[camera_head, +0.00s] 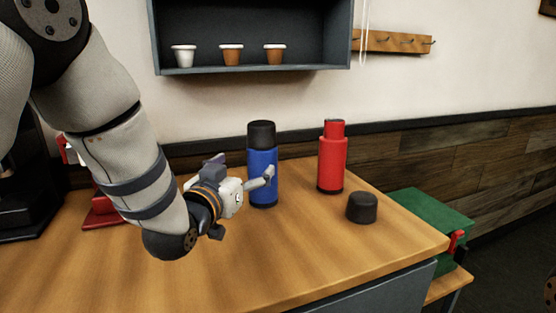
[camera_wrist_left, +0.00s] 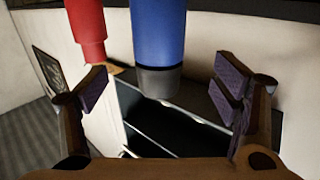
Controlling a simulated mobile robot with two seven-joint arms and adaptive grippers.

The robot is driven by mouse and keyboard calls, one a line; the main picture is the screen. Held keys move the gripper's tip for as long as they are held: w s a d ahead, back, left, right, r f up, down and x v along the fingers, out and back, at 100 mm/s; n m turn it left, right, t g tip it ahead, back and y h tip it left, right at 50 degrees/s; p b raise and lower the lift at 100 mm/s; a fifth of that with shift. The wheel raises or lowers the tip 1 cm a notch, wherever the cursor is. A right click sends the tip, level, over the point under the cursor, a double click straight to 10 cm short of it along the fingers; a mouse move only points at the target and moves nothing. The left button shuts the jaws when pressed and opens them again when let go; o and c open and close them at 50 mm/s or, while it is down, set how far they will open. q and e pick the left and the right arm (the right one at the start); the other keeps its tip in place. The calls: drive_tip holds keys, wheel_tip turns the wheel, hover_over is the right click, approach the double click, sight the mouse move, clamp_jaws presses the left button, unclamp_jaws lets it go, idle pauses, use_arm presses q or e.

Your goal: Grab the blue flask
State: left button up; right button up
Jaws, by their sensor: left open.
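The blue flask (camera_head: 263,172) with its dark cap stands upright on the wooden counter in the head view. It also shows in the left wrist view (camera_wrist_left: 158,35), upside down, with its cap pointing down the picture. My left gripper (camera_head: 243,170) is open and empty beside the flask, on its left side. One finger reaches across the front of the flask in the head view. In the wrist view the open fingers (camera_wrist_left: 165,85) stand wide on both sides of the cap end, with gaps. I cannot tell whether a finger touches it. My right gripper is not in view.
A red flask (camera_head: 332,158) stands to the right of the blue one, and a loose dark cap (camera_head: 362,207) lies in front of it. A wall shelf (camera_head: 330,67) with small cups hangs above. A green box (camera_head: 432,212) is beyond the counter's right end. The front counter is clear.

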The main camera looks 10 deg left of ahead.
sight(262, 147)
use_arm(q)
drive_tip(key=shift+w+r, duration=0.1)
drive_tip(key=shift+w, duration=0.25)
drive_tip(key=shift+w+d+r+b, duration=0.15)
drive_tip(key=shift+w+b, duration=0.3)
drive_tip(key=shift+w, duration=0.7)
drive_tip(key=w, duration=0.5)
drive_tip(key=w+b, duration=0.1)
drive_tip(key=w, duration=0.1)
drive_tip(key=shift+w+d+r, duration=0.15)
drive_tip(key=shift+d, duration=0.2)
drive_tip(key=shift+r, duration=0.15)
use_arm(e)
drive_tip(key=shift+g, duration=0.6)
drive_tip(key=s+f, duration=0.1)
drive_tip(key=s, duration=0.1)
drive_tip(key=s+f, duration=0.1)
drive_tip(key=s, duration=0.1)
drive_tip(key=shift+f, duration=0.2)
use_arm(q)
drive_tip(key=shift+r, duration=0.1)
clamp_jaws()
